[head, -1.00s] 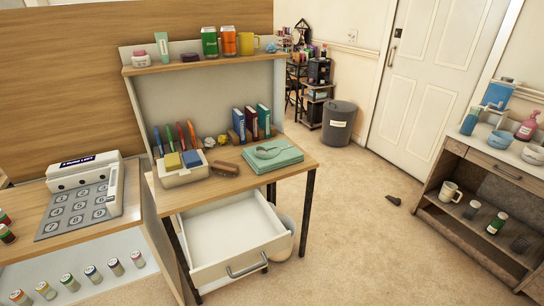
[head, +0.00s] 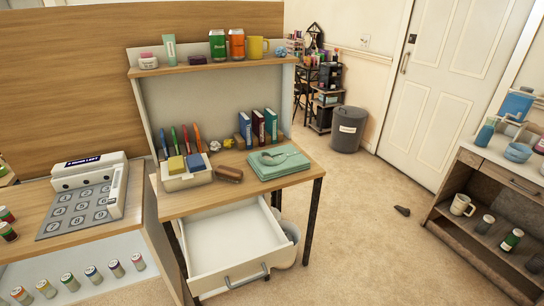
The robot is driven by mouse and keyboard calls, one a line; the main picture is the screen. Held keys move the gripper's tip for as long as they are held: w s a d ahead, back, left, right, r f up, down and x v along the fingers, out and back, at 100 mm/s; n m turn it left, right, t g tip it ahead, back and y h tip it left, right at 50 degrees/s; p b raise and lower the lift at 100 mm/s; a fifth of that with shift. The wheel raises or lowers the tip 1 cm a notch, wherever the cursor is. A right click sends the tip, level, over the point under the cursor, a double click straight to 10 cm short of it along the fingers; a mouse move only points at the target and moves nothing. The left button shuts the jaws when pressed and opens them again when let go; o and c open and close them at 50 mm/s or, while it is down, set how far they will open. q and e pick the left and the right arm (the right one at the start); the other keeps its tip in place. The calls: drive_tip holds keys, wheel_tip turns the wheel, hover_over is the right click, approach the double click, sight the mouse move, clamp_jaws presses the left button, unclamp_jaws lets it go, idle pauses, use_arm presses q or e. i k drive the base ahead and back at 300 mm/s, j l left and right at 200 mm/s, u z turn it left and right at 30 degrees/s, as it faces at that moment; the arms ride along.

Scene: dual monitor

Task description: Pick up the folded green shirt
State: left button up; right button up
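A folded green shirt (head: 278,162) lies flat on the right part of the wooden desk (head: 215,202). It is a pale green stack with its collar on top. Neither of my grippers shows in the head view, so nothing of mine is seen near the shirt.
The white desk drawer (head: 235,245) stands open below the desktop. A white organizer (head: 187,178), a brown brush-like block (head: 229,174) and several books (head: 258,127) share the desk. A grey trash bin (head: 347,128) stands behind. The carpet (head: 385,225) between desk and right-hand cabinet (head: 490,225) is mostly clear.

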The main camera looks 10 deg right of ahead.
sight(270, 164)
drive_tip(key=i+l+u, duration=0.3)
drive_tip(key=l, duration=0.35)
drive_tip(key=i+l+u, duration=0.3)
drive_tip(key=l, duration=0.4)
drive_tip(key=i+l+u, duration=0.1)
drive_tip(key=l, duration=0.25)
drive_tip(key=i+l+u, duration=0.15)
drive_tip(key=l, duration=0.2)
drive_tip(key=k, duration=0.05)
